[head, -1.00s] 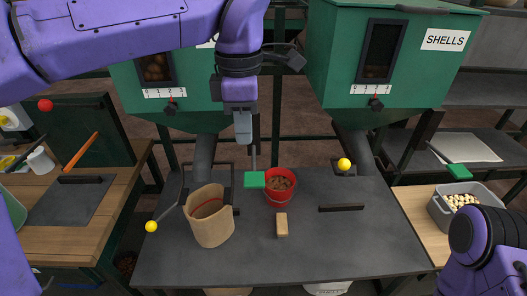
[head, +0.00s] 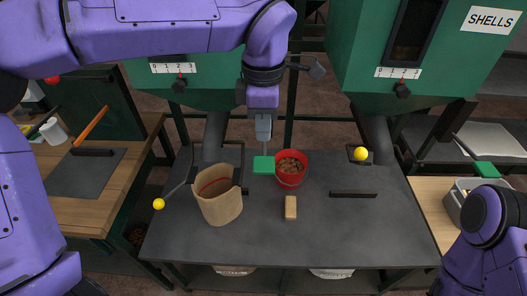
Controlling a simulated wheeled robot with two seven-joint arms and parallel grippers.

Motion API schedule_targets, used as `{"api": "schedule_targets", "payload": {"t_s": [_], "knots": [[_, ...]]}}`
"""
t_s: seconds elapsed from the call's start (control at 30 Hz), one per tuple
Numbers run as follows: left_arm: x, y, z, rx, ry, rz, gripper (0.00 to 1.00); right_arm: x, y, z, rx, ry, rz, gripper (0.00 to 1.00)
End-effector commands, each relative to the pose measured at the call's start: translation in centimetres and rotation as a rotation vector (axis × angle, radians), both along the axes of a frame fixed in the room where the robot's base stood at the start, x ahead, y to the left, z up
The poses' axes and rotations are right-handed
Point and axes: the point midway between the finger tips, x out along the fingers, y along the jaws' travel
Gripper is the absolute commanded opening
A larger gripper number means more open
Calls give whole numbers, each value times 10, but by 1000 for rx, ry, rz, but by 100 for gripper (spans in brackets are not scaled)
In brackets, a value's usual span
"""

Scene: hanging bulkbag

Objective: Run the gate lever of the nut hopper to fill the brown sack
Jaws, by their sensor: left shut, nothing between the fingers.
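The brown sack (head: 220,207) stands open-topped on the dark bench, under the spout (head: 215,135) of the left green hopper (head: 210,98). My left arm covers much of that hopper, so I see no name on it. Its number scale (head: 172,68) shows. A lever with a green grip (head: 264,166) sits right of the sack; a lever with a yellow knob (head: 159,204) sits left of it. My left gripper (head: 263,138) is shut and empty, just above the green grip; I cannot tell whether they touch. My right arm shows at lower right, its gripper out of view.
A red bucket of brown nuts (head: 290,171) and a tan block (head: 290,207) stand right of the sack. The SHELLS hopper (head: 390,75) has a yellow knob (head: 360,154) and a green grip (head: 487,170). The bench front (head: 340,240) is clear.

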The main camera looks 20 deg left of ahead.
Motion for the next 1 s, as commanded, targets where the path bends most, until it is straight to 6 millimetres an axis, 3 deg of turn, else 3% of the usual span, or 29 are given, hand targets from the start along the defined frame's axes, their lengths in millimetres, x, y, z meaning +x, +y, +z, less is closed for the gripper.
{"api": "schedule_targets", "payload": {"t_s": [0.2, 0.4, 0.83, 1.0], "knots": [[-1, 0, -44, 0, 2, -1, 0, 0, 0, 7, 0, 0, 0, 43], [0, 0, -69, -2, -1, 2, 0, 0, 0, 11, 0, 0, 0, 43], [0, 0, -75, -2, -4, 1, 0, 0, 0, 11, 0, 0, 0, 43], [0, -9, -82, 8, -30, -18, 0, 0, 0, 3, 0, 0, 0, 43]]}}
